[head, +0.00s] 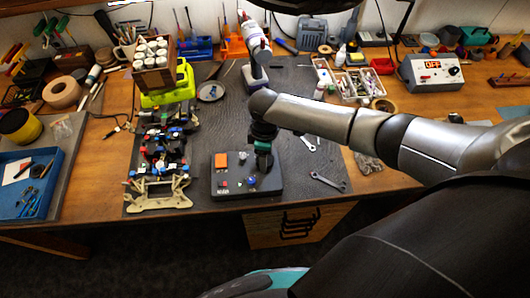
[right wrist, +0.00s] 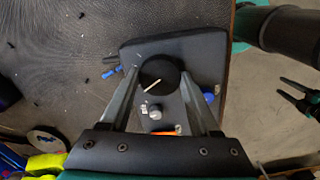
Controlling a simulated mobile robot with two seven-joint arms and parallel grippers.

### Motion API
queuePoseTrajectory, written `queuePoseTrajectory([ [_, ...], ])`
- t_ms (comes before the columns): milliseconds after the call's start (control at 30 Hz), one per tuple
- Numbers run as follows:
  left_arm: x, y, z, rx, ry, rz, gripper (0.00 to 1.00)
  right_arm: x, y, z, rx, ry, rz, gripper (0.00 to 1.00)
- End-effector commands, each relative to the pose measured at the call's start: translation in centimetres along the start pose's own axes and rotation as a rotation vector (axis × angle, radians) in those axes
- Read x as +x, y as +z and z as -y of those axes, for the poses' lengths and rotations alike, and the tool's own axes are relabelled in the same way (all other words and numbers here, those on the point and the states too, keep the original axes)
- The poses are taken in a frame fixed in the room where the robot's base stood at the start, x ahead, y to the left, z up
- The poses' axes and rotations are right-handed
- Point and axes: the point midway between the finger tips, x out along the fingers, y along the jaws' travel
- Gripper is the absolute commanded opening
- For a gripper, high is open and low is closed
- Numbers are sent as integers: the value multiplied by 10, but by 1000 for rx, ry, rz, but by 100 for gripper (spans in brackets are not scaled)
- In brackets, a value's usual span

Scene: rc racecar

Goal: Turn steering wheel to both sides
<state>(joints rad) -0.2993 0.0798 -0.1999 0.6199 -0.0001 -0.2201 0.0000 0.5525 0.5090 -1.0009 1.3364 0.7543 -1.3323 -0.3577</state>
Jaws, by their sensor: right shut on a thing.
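A dark control box (head: 232,186) lies on the black mat near the table's front edge, with an orange block and small knobs on top. In the right wrist view its top (right wrist: 198,52) fills the middle. The steering wheel (right wrist: 160,76) is a black round disc with a white line on it, tilted up to the right in that view. My right gripper (right wrist: 164,92) has one finger on each side of the wheel and is shut on it. In the head view the right gripper (head: 263,160) comes down onto the box's right part and hides the wheel. My left gripper is not in view.
An RC car chassis (head: 158,150) stands left of the box. Wrenches (head: 326,181) lie to the right. A blue tray (head: 24,185) is at far left, a parts organizer (head: 348,85) behind right. The table's front edge runs close to the box.

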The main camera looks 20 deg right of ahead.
Motion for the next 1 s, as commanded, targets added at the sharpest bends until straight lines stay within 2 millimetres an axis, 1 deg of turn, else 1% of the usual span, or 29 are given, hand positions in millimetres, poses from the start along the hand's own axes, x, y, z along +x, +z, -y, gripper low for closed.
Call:
queuePoseTrajectory([
  [200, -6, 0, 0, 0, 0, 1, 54, -1, -1, 0, -144, 0, -1, 7],
  [400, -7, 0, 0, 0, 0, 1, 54, -1, -1, 0, -229, 0, -3, 7],
  [633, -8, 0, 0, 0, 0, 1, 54, -1, -1, 0, -270, 0, -3, 7],
  [1000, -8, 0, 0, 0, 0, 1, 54, 0, -1, 0, -274, 0, -3, 7],
])
